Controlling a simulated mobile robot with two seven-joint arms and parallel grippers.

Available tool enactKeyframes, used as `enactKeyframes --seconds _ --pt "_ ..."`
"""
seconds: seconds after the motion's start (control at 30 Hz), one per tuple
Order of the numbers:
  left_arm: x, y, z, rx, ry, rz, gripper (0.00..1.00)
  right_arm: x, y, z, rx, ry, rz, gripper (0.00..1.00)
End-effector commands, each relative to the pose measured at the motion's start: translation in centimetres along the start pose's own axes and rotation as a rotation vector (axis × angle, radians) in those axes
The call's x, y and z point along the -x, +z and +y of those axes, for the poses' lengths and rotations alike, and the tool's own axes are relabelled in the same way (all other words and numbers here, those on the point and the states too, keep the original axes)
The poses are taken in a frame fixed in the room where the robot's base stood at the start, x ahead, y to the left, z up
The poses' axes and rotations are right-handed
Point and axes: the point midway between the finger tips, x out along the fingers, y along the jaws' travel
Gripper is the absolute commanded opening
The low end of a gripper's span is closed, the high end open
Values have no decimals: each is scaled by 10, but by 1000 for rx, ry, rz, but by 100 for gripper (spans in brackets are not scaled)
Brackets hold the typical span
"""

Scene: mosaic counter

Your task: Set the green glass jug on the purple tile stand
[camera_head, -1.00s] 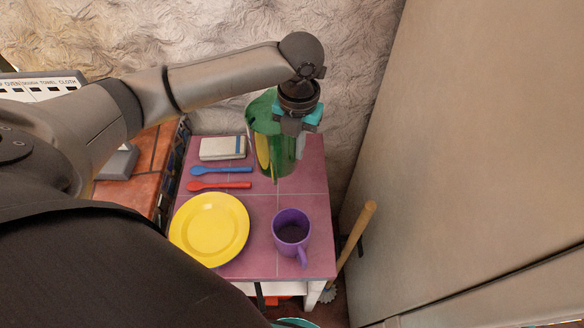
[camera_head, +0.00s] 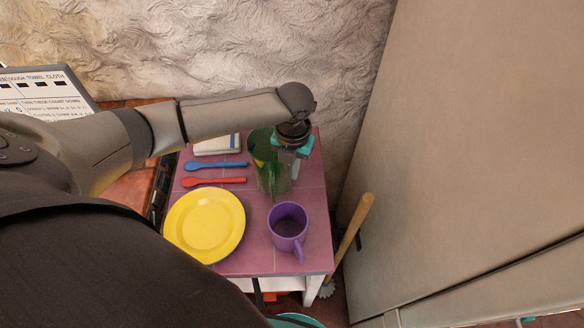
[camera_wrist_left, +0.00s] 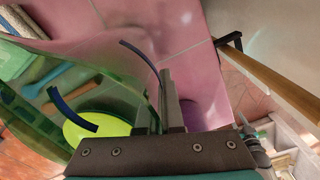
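The green glass jug (camera_head: 268,168) is see-through and looks upright over the back of the purple tile stand (camera_head: 258,252). My left gripper (camera_head: 290,158) comes down at the jug's right side and is shut on its wall or handle; I cannot tell which. In the left wrist view the jug (camera_wrist_left: 45,68) fills the left side, beside the fingers (camera_wrist_left: 165,105), with the stand's tiles (camera_wrist_left: 170,25) below. Whether the jug's base touches the tiles cannot be told. My right gripper is not in view.
On the stand are a yellow plate (camera_head: 203,226), a purple mug (camera_head: 288,226), a blue spoon (camera_head: 220,166), a red spoon (camera_head: 217,182) and a white box (camera_head: 214,144). A wooden handle (camera_head: 354,224) leans at the right, near a pale panel (camera_head: 460,150). The stand's right back is bare.

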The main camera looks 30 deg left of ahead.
Motion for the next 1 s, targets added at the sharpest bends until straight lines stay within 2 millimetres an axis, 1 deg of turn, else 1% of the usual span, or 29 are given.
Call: enactKeyframes --seconds 0.1,0.13,0.3,0.37,0.4,0.63,0.73,0.87,1.0 --pt "-3 1 0 1 0 -1 0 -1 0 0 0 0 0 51" --pt "-3 0 0 0 0 0 6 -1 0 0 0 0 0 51" --pt "-2 0 0 0 0 0 25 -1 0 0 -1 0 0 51" --pt "-2 0 0 0 0 0 32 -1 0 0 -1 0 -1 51" --pt "-2 0 0 0 0 0 33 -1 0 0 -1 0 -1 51" --pt "-1 0 0 0 0 0 33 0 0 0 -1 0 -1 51" --pt "5 1 0 0 -1 -2 33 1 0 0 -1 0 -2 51" --pt "26 1 0 -1 -1 -4 33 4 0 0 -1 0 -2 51" --pt "58 2 0 -1 -1 -5 33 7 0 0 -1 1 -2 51"
